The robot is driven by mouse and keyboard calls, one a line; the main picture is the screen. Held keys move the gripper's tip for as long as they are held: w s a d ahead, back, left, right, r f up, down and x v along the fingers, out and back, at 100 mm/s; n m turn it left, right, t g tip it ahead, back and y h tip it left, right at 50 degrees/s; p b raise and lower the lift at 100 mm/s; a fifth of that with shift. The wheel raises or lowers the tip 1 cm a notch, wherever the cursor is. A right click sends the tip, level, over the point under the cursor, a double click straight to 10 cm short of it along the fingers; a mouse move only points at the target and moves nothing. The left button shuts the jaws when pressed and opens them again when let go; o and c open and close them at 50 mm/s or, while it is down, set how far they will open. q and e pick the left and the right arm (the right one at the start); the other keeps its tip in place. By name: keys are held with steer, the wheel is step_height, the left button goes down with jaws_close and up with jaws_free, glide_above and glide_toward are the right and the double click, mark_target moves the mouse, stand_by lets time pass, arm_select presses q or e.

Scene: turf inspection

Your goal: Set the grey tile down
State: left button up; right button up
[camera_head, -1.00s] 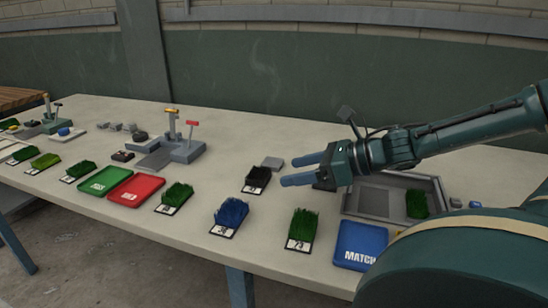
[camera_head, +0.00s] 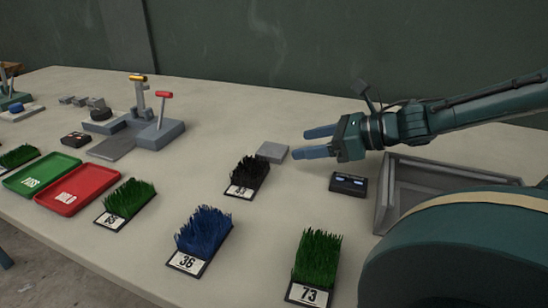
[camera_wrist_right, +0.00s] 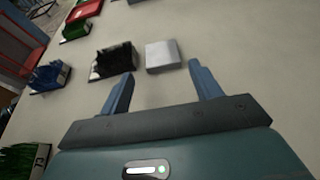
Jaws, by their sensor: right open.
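The grey tile (camera_head: 271,152) lies flat on the table just behind the black turf sample (camera_head: 247,175). It also shows in the right wrist view (camera_wrist_right: 162,56), beyond the fingertips and between their lines. My right gripper (camera_head: 313,143) is open and empty, with its two blue fingers pointing left toward the tile and apart from it. In the right wrist view the open fingers (camera_wrist_right: 162,75) have bare table between them. My left gripper is not in view.
A blue turf sample (camera_head: 204,232) and green turf sample 73 (camera_head: 318,258) stand in front. A small black device (camera_head: 348,184) and a grey tray (camera_head: 386,195) are at right. Red (camera_head: 78,190) and green (camera_head: 41,174) trays and a lever fixture (camera_head: 158,131) are left.

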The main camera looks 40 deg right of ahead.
mark_target(274, 150)
steer(key=shift+x, duration=3.55)
steer(key=shift+c, duration=0.2)
steer(key=c, duration=0.7)
